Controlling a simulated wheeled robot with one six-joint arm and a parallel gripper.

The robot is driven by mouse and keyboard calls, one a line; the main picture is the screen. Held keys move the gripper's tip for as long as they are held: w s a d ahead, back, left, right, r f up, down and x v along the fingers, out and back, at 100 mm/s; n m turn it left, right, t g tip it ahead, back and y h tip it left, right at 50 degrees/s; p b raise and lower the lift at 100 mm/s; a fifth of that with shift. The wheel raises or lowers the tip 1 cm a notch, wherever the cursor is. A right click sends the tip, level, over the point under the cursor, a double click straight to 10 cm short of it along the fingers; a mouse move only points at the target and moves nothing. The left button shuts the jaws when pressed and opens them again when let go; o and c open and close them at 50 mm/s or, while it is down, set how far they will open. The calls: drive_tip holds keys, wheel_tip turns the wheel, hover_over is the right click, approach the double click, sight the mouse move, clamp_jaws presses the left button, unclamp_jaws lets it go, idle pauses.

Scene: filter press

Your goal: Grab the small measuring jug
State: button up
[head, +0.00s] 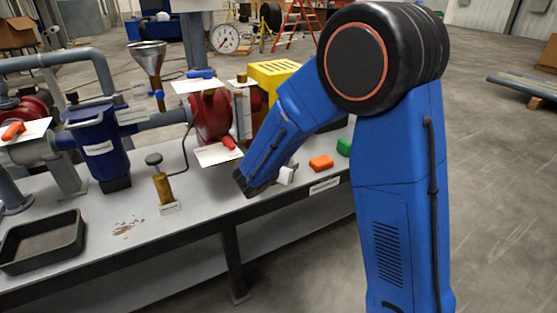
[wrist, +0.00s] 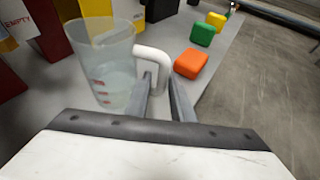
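The small measuring jug (wrist: 112,68) is clear, with red marks and a white handle (wrist: 153,55). It stands upright on the grey bench in the wrist view, just left of and ahead of my gripper (wrist: 161,86). The two grey fingers lie one on each side of the lower part of the handle, with a gap between them. I cannot tell whether they press on it. In the head view my arm hides most of the jug; a white piece that looks like its handle (head: 287,175) shows beside my gripper.
An orange block (wrist: 191,63) and a green block (wrist: 202,34) lie right of the jug, near the bench edge. A yellow box (head: 274,73) and red pump parts (head: 210,115) stand behind. A black tray (head: 42,258) is far left. Open floor lies to the right.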

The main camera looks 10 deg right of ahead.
drive_tip(key=x, duration=0.5)
drive_tip(key=shift+d+r, duration=0.1)
drive_tip(key=shift+r, duration=0.1)
clamp_jaws()
drive_tip(key=shift+r, duration=0.25)
